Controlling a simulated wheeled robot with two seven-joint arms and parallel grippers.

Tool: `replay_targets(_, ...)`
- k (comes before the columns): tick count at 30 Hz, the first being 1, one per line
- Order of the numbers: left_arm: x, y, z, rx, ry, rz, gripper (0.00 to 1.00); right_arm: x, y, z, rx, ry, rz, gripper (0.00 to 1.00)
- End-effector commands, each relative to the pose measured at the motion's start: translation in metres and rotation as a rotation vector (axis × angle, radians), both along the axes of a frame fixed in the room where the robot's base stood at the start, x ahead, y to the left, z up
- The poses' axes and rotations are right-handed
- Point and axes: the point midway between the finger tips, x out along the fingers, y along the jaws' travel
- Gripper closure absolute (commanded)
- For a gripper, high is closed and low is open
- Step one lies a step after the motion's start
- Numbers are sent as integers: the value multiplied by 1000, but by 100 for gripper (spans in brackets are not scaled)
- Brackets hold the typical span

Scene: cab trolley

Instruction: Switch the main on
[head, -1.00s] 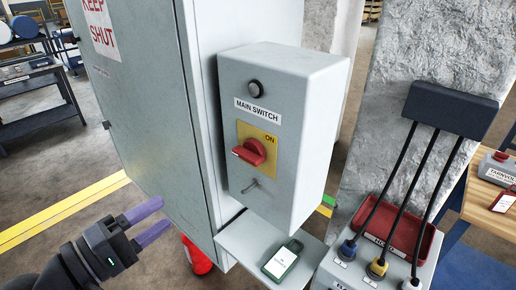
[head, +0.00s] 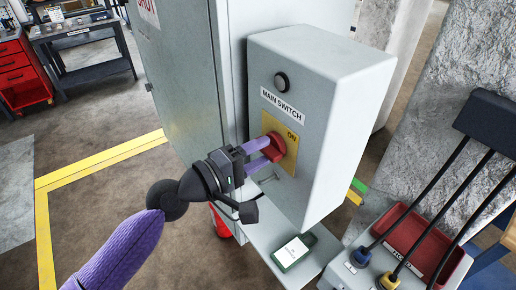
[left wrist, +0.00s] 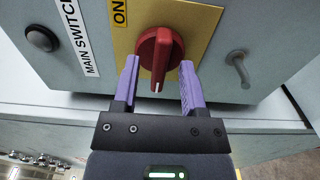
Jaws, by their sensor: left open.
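The grey main switch box (head: 352,85) has a red rotary knob (head: 276,147) on a yellow plate (head: 268,119) marked ON. My left gripper (head: 262,152) is open at the knob in the head view. In the left wrist view its two fingers (left wrist: 159,68) stand one on each side of the red knob (left wrist: 160,45), with gaps visible between them and it. The knob's white line points down the picture toward my palm, not at the ON mark (left wrist: 118,12). My right gripper is not in view.
A round black button (head: 281,82) sits above the MAIN SWITCH label (head: 282,105). A small metal lever (left wrist: 237,65) is beside the plate. Below, a shelf (head: 258,240) bears a green-framed tag (head: 293,252). A red tray (head: 415,238) and cables stand at right.

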Motion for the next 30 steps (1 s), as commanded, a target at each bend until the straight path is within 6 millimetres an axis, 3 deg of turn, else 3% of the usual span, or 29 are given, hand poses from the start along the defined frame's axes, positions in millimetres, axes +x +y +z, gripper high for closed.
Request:
replay_targets(6,0,0,0,0,0,0,48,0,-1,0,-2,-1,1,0)
replay_targets(12,0,0,0,-1,1,0,90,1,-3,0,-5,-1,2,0)
replay_targets(14,0,0,0,-1,1,0,100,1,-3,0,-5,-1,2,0)
replay_targets(30,0,0,-2,44,-60,0,100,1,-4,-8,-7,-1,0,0)
